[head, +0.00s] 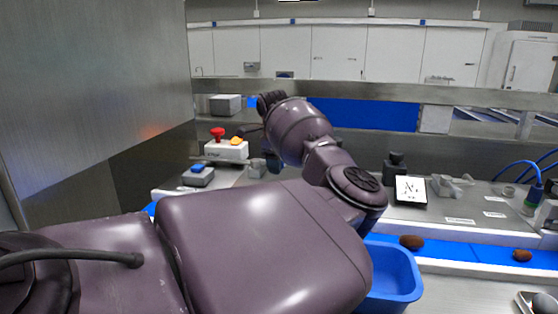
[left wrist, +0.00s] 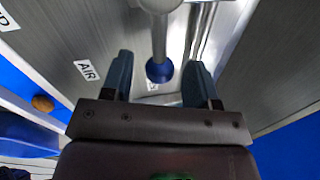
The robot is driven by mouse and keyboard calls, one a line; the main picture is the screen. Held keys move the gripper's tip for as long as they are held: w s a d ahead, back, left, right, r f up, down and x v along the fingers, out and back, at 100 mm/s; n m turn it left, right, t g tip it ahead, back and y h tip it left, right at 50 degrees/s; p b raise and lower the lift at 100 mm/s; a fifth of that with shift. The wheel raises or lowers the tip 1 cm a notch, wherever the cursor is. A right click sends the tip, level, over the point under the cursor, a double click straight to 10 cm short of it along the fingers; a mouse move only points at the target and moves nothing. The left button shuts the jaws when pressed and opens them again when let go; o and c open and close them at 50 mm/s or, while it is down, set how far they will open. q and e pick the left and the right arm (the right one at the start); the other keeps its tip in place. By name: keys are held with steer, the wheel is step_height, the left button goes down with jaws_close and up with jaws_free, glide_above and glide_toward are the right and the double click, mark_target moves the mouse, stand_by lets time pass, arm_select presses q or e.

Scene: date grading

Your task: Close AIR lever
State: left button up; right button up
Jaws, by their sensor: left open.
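In the left wrist view my left gripper (left wrist: 158,62) is open, with one dark finger on each side. A grey rod with a blue end (left wrist: 160,72), which looks like the lever, sits between the fingers, with gaps visible on both sides. I cannot tell how deep it lies between them. The AIR label (left wrist: 87,70) is on the metal panel just left of the fingers. In the head view my left arm reaches over the bench, and its links hide most of the gripper and the lever. My right gripper is not in view.
A red button box (head: 226,150) and a blue-button box (head: 198,176) stand left of my arm. Dates (head: 411,242) lie on the blue belt (head: 460,251), beside a blue bin (head: 392,272). A metal wall (head: 95,90) is at left.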

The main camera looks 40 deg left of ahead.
arm_select(q)
steer(key=shift+f, duration=0.1)
steer(key=shift+c, duration=0.4)
jaws_close()
